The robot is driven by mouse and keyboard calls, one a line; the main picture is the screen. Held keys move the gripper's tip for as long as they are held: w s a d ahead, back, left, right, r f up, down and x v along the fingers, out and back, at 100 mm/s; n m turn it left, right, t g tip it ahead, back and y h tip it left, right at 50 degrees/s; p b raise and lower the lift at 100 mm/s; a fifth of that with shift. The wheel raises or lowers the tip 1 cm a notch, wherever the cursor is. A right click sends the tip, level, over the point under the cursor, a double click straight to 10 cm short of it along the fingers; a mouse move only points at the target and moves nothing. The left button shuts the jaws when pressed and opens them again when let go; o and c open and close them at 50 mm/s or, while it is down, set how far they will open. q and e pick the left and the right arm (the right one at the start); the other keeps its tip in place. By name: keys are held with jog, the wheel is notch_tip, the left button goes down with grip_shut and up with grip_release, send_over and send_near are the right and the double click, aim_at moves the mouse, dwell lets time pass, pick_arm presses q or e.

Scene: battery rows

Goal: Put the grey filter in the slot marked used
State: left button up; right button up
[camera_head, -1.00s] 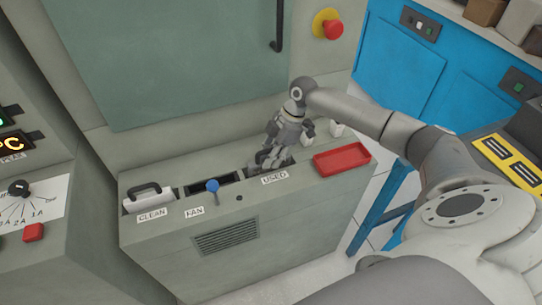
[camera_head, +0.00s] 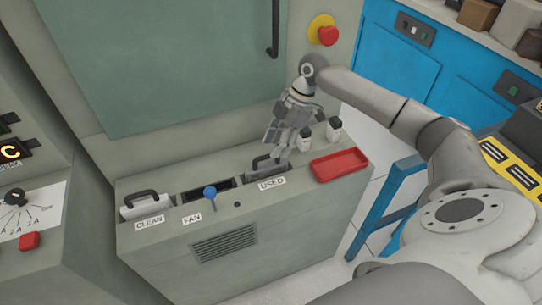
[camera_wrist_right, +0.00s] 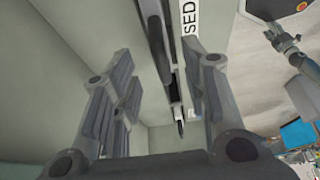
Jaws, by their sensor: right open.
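The grey filter (camera_head: 263,162) sits in the slot above the USED label (camera_head: 271,183); its dark handle shows at the top and the rest is hidden in the box. My right gripper (camera_head: 277,147) is open and empty just above that handle, apart from it as far as I can see. In the right wrist view the spread fingers (camera_wrist_right: 160,60) stand either side of a dark handle (camera_wrist_right: 155,28), with part of the USED label beside it. A white filter (camera_head: 132,210) with a black handle is in the CLEAN slot.
A blue-knobbed lever (camera_head: 210,192) stands by the FAN label, before a dark open slot (camera_head: 209,184). A red tray (camera_head: 340,164) lies at the box's right end. Small bottles (camera_head: 333,130) stand behind it. A red button (camera_head: 327,36) is on the wall.

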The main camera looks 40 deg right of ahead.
jog(key=shift+v, duration=2.2)
